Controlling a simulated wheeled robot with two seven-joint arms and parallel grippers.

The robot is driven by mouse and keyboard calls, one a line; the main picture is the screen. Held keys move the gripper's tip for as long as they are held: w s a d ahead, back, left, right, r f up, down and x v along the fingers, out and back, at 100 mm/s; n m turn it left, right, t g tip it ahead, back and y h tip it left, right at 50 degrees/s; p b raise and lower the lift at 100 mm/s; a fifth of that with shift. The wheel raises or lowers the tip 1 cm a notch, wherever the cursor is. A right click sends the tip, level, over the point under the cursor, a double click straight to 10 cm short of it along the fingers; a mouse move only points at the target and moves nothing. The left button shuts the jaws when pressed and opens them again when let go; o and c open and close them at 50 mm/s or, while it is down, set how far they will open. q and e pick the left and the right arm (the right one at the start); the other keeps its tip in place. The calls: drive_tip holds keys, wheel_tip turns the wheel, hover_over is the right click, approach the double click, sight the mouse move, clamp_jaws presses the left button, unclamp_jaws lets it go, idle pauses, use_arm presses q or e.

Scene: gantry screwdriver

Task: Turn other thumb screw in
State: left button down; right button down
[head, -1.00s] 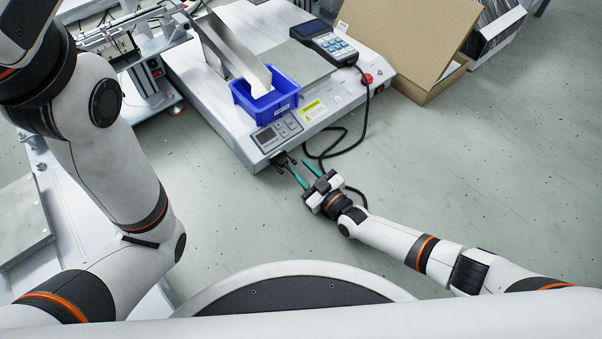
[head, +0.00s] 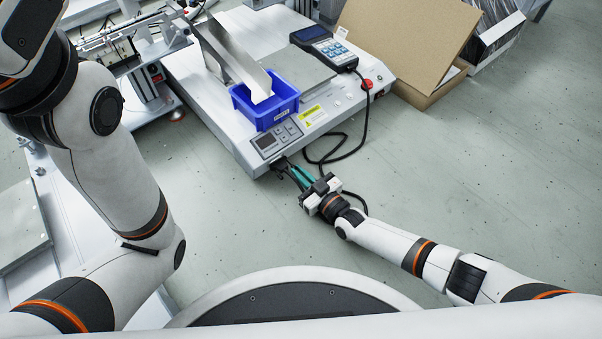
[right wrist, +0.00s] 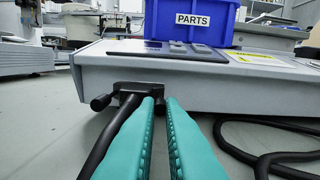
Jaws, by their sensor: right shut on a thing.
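A black cable connector (head: 280,163) is plugged into the front face of the white machine, below its control panel. In the right wrist view the connector (right wrist: 134,89) has a black thumb screw (right wrist: 100,103) sticking out at its left, free of the fingers. My left gripper is out of view.
A blue parts bin (head: 265,103) and a handheld controller (head: 325,44) sit on the machine (head: 225,140). A black cable (head: 340,152) loops on the floor right of my gripper. An open cardboard box (head: 410,50) stands behind. Floor at the right is clear.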

drive_tip(key=m, duration=0.4)
idle(0.3)
drive_tip(key=c, duration=1.5)
unclamp_jaws()
drive_tip(key=shift+s+d, duration=0.15)
drive_tip(key=shift+s, duration=0.1)
drive_tip(key=p+v, duration=0.6)
drive_tip(key=v, duration=0.4)
drive_tip(key=shift+s+d+r+p, duration=0.1)
drive_tip(key=shift+s+d+p, duration=0.05)
drive_tip(key=shift+p, duration=0.15)
drive_tip(key=shift+s+d, duration=0.3)
drive_tip(key=shift+s, duration=0.15)
